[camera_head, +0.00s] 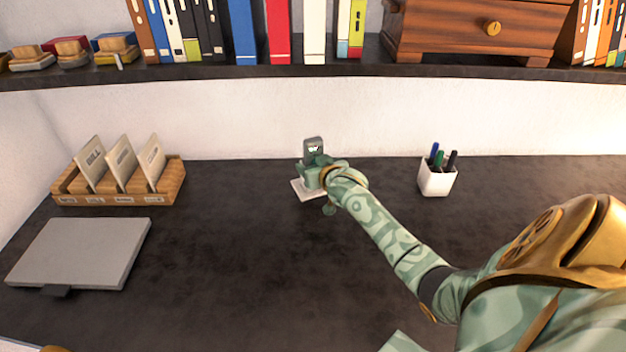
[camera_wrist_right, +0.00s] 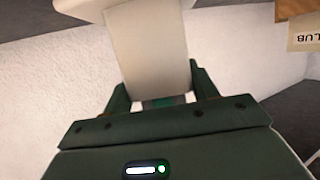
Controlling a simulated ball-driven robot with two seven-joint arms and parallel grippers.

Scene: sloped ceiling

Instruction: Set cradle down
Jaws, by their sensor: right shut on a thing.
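The cradle is a white piece (camera_head: 301,192) that shows at the back middle of the dark desk in the head view, mostly hidden behind my right gripper (camera_head: 312,176). The cradle also fills the top middle of the right wrist view (camera_wrist_right: 150,50), as a pale upright panel that widens at the top. The green fingers of my right gripper (camera_wrist_right: 157,98) stand on both sides of it and are shut on it. I cannot tell whether its underside touches the desk. My left gripper is not in view.
A wooden card tray (camera_head: 120,197) and a grey laptop (camera_head: 80,252) are on the left. A white pen cup (camera_head: 437,180) stands to the right of my gripper. A shelf (camera_head: 340,70) with books overhangs the back wall. The desk's middle (camera_head: 250,270) is clear.

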